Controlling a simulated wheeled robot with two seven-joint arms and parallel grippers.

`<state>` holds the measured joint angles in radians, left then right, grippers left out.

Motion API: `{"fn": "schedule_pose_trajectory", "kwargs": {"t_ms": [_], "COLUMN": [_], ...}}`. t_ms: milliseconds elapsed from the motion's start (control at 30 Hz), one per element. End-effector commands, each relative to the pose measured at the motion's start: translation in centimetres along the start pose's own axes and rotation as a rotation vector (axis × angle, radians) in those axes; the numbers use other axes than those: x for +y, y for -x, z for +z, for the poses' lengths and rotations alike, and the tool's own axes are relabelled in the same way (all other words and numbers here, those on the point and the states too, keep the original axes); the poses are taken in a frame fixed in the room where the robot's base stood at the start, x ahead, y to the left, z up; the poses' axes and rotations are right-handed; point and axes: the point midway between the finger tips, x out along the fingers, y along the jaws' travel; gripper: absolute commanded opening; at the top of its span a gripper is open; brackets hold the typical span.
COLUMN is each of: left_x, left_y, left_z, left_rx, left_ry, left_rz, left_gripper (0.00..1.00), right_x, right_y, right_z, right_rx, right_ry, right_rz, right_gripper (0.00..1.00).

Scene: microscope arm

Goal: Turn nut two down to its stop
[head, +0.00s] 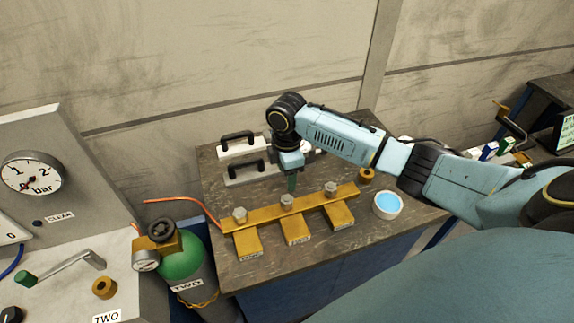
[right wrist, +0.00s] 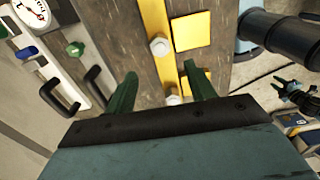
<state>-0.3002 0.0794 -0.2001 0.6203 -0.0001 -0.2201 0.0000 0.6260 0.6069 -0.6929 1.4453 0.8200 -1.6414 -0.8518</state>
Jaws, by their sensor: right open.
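A brass bar (head: 265,215) lies across three brass plates on the workbench, with three silver hex nuts along it: a left nut (head: 240,215), a middle nut (head: 287,202) and a right nut (head: 331,190). The plate labels are too small to read; the middle nut is second from either end. My right gripper (head: 292,182) points down, just behind the middle nut in the head view. In the right wrist view its two green fingers (right wrist: 160,75) are apart and empty. A nut (right wrist: 160,47) shows beyond the fingertips, another (right wrist: 172,100) between the fingers. My left gripper is out of view.
A green gas bottle (head: 185,265) and a gauge panel (head: 35,180) are at left. The bench front left is clear.

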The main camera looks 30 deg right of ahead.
Motion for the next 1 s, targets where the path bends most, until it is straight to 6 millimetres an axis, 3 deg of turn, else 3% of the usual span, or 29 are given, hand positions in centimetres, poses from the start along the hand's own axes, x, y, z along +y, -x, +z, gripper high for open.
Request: {"fn": "schedule_pose_trajectory", "kwargs": {"t_ms": [100,333,833,1000], "left_x": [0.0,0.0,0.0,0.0], "left_y": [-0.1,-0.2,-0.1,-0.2], "left_z": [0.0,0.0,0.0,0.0], "left_rx": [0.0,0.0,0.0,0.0], "left_ry": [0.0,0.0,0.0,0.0], "left_rz": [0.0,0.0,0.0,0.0], "left_gripper": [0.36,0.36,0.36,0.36], "right_x": [0.0,0.0,-0.1,-2.7], "right_y": [1.7,2.9,2.8,0.8], "right_z": [0.0,0.0,-0.1,-2.1], "right_rx": [0.001,0.0,0.001,0.026], "right_ry": [0.0,-0.001,-0.001,-0.019], "right_rz": [0.001,0.0,-0.001,0.003], "right_gripper": [0.55,0.55,0.55,0.55]}}
